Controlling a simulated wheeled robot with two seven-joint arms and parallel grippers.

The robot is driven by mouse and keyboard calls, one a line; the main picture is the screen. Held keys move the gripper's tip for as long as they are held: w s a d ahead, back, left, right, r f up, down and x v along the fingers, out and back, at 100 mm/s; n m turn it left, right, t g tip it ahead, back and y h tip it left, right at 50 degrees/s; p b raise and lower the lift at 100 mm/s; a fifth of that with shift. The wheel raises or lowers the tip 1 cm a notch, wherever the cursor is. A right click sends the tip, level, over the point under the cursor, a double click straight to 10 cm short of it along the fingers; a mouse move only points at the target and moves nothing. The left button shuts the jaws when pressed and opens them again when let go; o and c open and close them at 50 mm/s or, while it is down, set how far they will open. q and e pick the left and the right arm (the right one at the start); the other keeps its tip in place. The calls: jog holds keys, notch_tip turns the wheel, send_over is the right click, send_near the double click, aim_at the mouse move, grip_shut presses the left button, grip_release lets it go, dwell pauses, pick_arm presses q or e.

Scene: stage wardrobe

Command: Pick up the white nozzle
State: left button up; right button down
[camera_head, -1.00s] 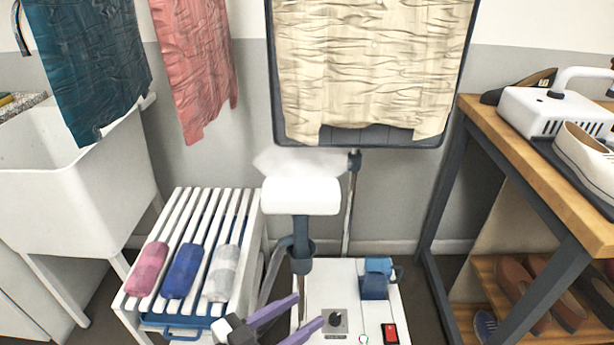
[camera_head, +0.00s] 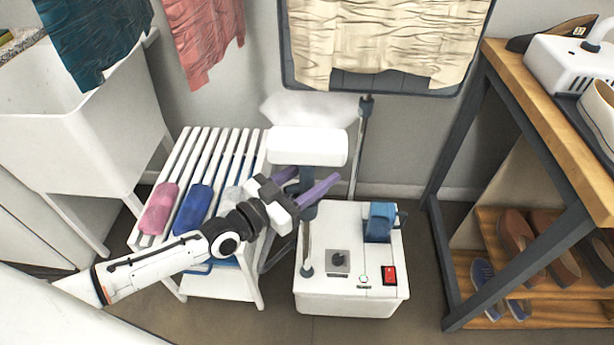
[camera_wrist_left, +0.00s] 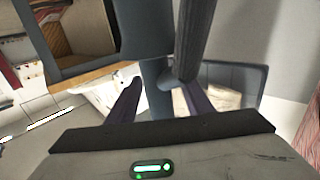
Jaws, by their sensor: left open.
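The white nozzle (camera_head: 308,147) is a wide white head on a dark blue handle, standing upright above the white steamer base (camera_head: 350,285) in the head view. Steam rises behind it. My left gripper (camera_head: 310,180) is open, its purple fingers just below the white head, either side of the handle. In the left wrist view, the dark blue handle (camera_wrist_left: 155,75) shows between the two spread fingers of my left gripper (camera_wrist_left: 158,98). I cannot tell whether either finger touches it. My right gripper is not in view.
A white slatted rack (camera_head: 210,145) with several rolled cloths stands left of the base. A metal pole (camera_head: 361,150) and cream cloth (camera_head: 380,40) are behind the nozzle. A wooden table (camera_head: 545,110) with shoes is at the right, a white sink (camera_head: 80,130) at the left.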

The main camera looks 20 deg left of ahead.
pick_arm(q)
jog(key=shift+x, duration=0.75)
grip_shut()
jog(key=shift+r, duration=0.15)
